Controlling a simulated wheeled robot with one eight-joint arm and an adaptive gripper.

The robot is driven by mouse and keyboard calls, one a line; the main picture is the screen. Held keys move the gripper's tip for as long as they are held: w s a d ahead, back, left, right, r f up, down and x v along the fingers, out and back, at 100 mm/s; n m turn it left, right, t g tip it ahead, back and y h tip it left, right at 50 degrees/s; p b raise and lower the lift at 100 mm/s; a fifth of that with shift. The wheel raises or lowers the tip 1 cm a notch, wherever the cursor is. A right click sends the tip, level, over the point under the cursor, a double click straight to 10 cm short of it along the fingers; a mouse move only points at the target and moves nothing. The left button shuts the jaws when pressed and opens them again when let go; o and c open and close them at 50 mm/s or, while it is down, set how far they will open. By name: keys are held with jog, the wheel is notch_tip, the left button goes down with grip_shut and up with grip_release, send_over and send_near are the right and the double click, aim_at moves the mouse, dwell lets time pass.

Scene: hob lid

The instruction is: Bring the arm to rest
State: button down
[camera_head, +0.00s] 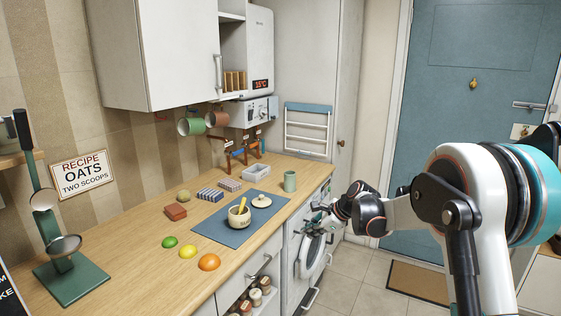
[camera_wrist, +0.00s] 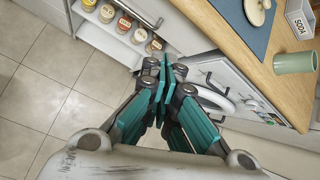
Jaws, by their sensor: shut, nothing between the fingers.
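My gripper (camera_wrist: 164,72) is shut and empty in the wrist view, its teal fingers meeting at the tips. In the head view my gripper (camera_head: 308,225) is small, in front of the washing machine (camera_head: 307,254) and below the counter edge. My arm (camera_head: 436,200) reaches in from the right, bent at the elbow. I cannot tell in the head view whether the gripper touches the machine's front.
The wooden counter (camera_head: 140,245) holds a blue mat (camera_head: 215,232) with a pot (camera_head: 239,215) and its lid (camera_head: 261,201), several fruits and a green cup (camera_head: 290,181). An open drawer with jars (camera_head: 256,297) juts out below.

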jog(key=s+d+r+n+h, duration=0.2)
jog(key=s+r+n, duration=0.4)
jog(key=s, duration=0.5)
jog(key=s+d+r+n+h, duration=0.2)
jog(key=s+d+r+n, duration=0.15)
jog(key=s+r, duration=0.6)
jog(key=s+d+f+n+t+h, duration=0.1)
jog(key=s+n, duration=0.4)
jog(key=s, duration=0.7)
jog(key=s+d+f+n+t+h, duration=0.1)
jog(key=s+d+f+n, duration=0.2)
jog(key=s, duration=0.9)
jog(key=shift+d+f+n+h, duration=0.2)
jog(key=shift+f+n+h, duration=0.1)
jog(key=shift+f+n, duration=0.5)
jog(key=shift+r, duration=0.15)
